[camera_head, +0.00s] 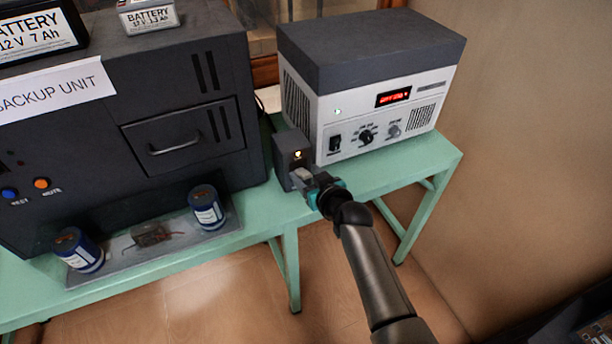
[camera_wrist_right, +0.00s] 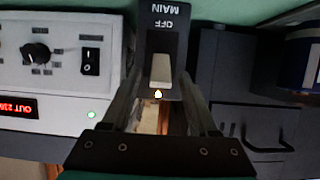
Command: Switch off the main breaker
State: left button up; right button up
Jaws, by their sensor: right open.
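The main breaker is a small dark box (camera_head: 283,160) on the green table, at the left front corner of the white-and-grey unit. In the right wrist view its face (camera_wrist_right: 163,15) carries the words MAIN and OFF, upside down. Its pale lever (camera_wrist_right: 161,70) lies between the OFF mark and a small glowing light (camera_wrist_right: 158,94), with its near end close to the light. My right gripper (camera_head: 306,181) is at the front of the box. In the wrist view its open fingers (camera_wrist_right: 162,82) are on either side of the lever, with nothing gripped. Contact is unclear.
The white-and-grey unit (camera_head: 383,115), with a red display, stands right of the breaker. The dark backup unit (camera_head: 185,85) stands close on its left. Two blue cans (camera_head: 206,207) (camera_head: 79,250) sit on a tray (camera_head: 110,262). Floor is open in front.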

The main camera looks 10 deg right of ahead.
jog(key=shift+w+a+f, duration=0.1)
jog(key=shift+w, duration=0.15)
grip_shut()
dwell(0.4)
dwell(1.0)
